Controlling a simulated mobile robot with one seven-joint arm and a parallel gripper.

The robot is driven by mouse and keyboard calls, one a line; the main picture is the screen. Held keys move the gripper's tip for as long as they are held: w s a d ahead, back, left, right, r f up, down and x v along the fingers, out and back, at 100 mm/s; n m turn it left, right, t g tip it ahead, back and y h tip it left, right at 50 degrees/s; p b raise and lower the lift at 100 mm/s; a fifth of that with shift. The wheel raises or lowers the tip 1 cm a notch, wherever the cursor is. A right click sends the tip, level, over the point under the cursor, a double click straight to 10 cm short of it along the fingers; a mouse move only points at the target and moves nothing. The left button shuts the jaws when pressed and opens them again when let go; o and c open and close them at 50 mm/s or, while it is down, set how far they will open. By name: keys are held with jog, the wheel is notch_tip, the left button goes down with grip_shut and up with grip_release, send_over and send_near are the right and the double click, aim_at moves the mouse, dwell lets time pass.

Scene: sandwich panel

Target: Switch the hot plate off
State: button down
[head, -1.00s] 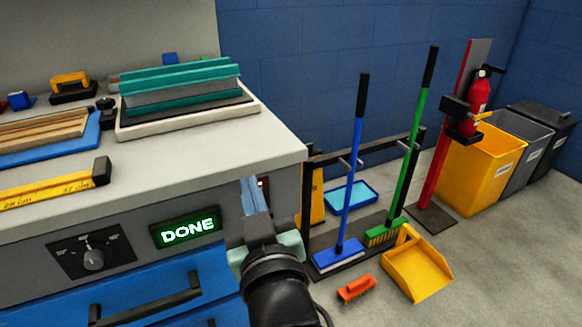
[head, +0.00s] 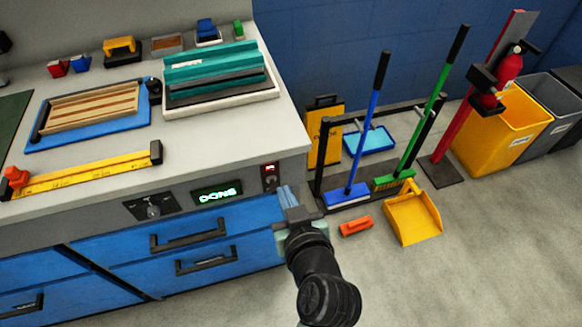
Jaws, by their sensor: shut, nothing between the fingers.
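A dark control dial (head: 153,208) is set in the grey front face of the bench, with its pointer roughly upright. Right of it a green-lit display (head: 216,194) reads DONE. Near the right corner is a small dark switch plate (head: 270,178) with a red mark at its top; its position is too small to tell. No hot plate is clearly recognisable, though a stack of teal and grey slabs (head: 214,72) lies on a white-edged base on the bench. My gripper (head: 287,188) is shut and empty, its fingers just right of the switch plate; I cannot tell whether they touch.
Blue drawers (head: 190,245) with dark handles lie below the controls. On the bench are a yellow level (head: 85,176) and a blue tray (head: 138,125) with wood strips. A broom rack, yellow dustpan (head: 412,218) and bins stand right. Floor at the lower right is clear.

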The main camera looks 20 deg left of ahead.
jog(key=shift+s+d+r+g+p, duration=0.3)
jog(key=shift+s+p, duration=0.2)
jog(key=shift+p, duration=0.35)
jog(key=shift+f, duration=0.1)
jog(key=shift+a, duration=0.1)
send_over(276, 186)
jog(key=s, duration=0.2)
jog(key=f, duration=0.4)
jog(key=shift+w+d+f, duration=0.2)
jog(key=f, duration=0.2)
jog(key=shift+s+d+f+b, duration=0.25)
jog(key=shift+s+f+b, duration=0.1)
jog(key=shift+f, duration=0.05)
jog(key=shift+s+f, duration=0.1)
jog(key=shift+f, duration=0.45)
